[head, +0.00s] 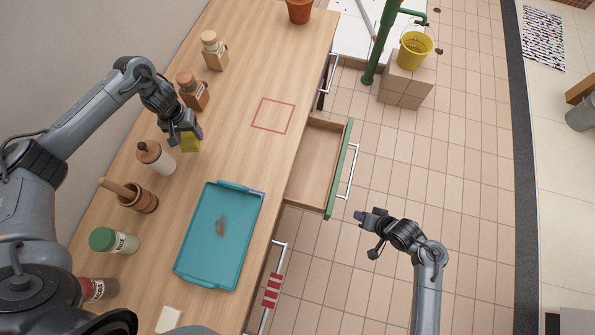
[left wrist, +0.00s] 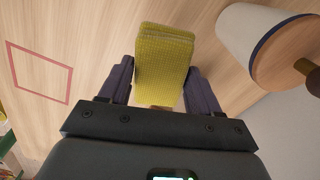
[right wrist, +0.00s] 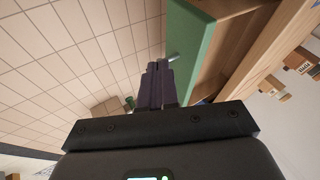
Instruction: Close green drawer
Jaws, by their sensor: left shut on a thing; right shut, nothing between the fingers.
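The green drawer (head: 341,168) stands pulled out from the counter's right side, with an empty wooden inside and a metal bar handle (head: 349,172) on its green front. In the right wrist view its green front (right wrist: 192,55) is just right of the fingers. My right gripper (head: 360,215) is shut and empty, just beyond the drawer's near front corner. It also shows in the right wrist view (right wrist: 158,75). My left gripper (head: 191,133) is shut on a yellow sponge (head: 190,144) over the counter. The sponge also shows between the fingers in the left wrist view (left wrist: 163,60).
The wooden counter (head: 245,60) carries a teal tray (head: 208,262) with a brown stain, and several jars and mills along its left side. A red square outline (head: 273,115) marks bare counter. A red-striped cloth (head: 272,290) hangs on a lower handle. Tiled floor right of the drawer is clear.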

